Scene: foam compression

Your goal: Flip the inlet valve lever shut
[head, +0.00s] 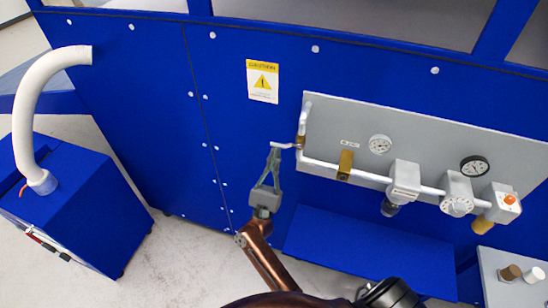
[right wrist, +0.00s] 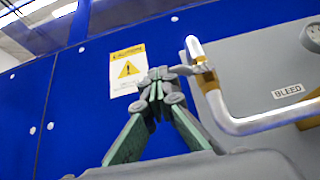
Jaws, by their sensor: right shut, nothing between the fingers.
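The inlet valve (head: 300,141) is a small brass body on the white pipe at the left end of the grey panel. Its grey lever (head: 284,145) sticks out to the left, across the upright pipe piece. In the right wrist view the lever (right wrist: 182,70) runs from the brass body (right wrist: 207,77) to behind my fingertips. My right gripper (head: 273,152) is shut and empty, its tips at the free end of the lever; I cannot tell whether they touch it. The right gripper also shows in the right wrist view (right wrist: 160,80). My left gripper is out of view.
The grey panel (head: 345,120) carries gauges (head: 380,144), a regulator (head: 403,180) and a second brass fitting (head: 345,165) along the pipe. A yellow caution sign (head: 262,82) is on the blue wall above left. A blue box with a white hose (head: 35,110) stands far left.

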